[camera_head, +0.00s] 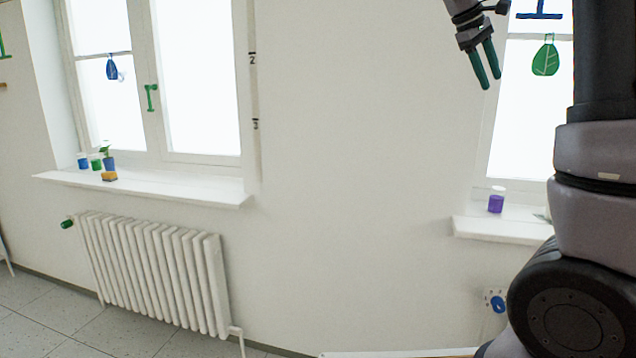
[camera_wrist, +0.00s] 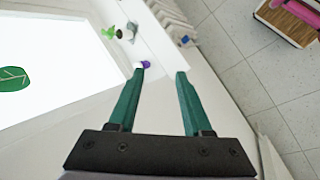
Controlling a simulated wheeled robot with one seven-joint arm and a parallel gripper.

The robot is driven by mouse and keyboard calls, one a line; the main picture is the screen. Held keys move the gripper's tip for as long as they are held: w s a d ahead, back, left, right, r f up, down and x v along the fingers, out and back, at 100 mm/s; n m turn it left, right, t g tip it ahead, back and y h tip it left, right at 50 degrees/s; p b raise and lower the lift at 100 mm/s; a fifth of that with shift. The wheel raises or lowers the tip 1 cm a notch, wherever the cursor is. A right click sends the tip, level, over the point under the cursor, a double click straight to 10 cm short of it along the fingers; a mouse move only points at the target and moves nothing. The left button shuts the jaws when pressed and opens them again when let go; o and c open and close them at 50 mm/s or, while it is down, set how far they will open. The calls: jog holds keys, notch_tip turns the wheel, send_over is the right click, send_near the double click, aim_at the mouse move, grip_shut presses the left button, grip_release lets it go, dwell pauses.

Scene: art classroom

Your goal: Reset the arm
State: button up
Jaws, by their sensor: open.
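My gripper (camera_head: 486,66) is at the top of the head view, with its two green fingers pointing down in front of the wall and beside the right window. In the wrist view my gripper (camera_wrist: 160,72) has its fingers spread apart with nothing between them. My arm fills the right edge of the head view.
The right sill (camera_head: 490,231) bears a purple jar (camera_head: 496,201). The left sill (camera_head: 150,188) bears small jars, a plant (camera_head: 107,160) and an orange block (camera_head: 109,176). A white radiator (camera_head: 160,270) stands below. The floor (camera_head: 60,310) at the lower left is clear.

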jog(key=s+a+f+m+t+y, duration=0.3)
jog(key=s+a, duration=0.5)
jog(key=s, duration=0.3)
jog(key=s+a+f+m+t+y, duration=0.2)
jog(key=s+a+f+m+y, duration=0.3)
jog(key=s, duration=0.7)
jog(key=a+f+m, duration=0.1)
jog(key=a+f, duration=0.1)
jog(key=a, duration=0.1)
jog(key=shift+f+t, duration=0.25)
jog(key=shift+t, duration=0.15)
jog(key=shift+s, duration=0.15)
